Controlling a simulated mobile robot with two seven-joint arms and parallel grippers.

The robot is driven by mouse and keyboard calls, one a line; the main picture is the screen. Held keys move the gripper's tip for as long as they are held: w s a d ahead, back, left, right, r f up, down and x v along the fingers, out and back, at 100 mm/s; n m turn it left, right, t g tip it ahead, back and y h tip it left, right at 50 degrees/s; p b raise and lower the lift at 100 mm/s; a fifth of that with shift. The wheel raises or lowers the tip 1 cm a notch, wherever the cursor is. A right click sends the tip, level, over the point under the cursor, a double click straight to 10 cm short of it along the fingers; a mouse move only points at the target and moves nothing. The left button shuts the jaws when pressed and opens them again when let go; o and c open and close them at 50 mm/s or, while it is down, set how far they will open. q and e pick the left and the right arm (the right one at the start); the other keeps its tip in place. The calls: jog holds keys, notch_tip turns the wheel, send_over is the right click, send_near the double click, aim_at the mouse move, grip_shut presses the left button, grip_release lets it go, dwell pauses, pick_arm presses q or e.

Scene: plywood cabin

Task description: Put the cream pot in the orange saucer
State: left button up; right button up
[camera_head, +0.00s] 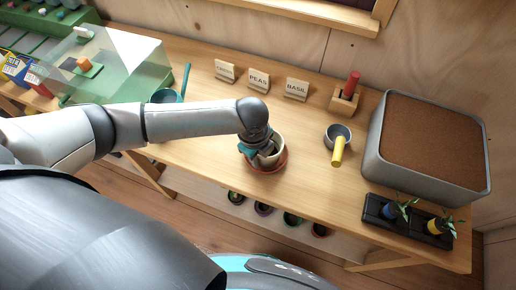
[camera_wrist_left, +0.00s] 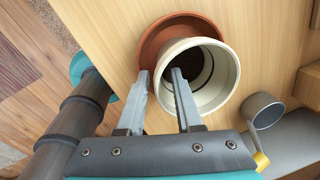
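The cream pot (camera_head: 275,156) is upright and appears to stand in the orange saucer (camera_head: 265,171) near the table's front edge. In the left wrist view the pot (camera_wrist_left: 228,82) is seen from above, with a dark inside, and the saucer (camera_wrist_left: 157,40) shows around its upper left side. My left gripper (camera_head: 262,150) is at the pot's rim. In the left wrist view its fingers (camera_wrist_left: 161,76) are apart, one outside the pot and one over its opening, with the near wall between them and visible gaps. My right gripper is not in view.
A grey cup with a yellow handle (camera_head: 338,145) stands to the right. Beyond it are a large soil-filled planter (camera_head: 380,150) and a black seedling tray (camera_head: 408,220). Name signs (camera_head: 259,80) and a teal pan (camera_head: 168,95) stand behind. Table between saucer and cup is clear.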

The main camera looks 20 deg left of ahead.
pick_arm(q)
notch_tip(320, 180, up, 12)
jog(key=s+p, duration=0.1)
jog(key=p, duration=0.1)
jog(key=shift+s+a, duration=0.25)
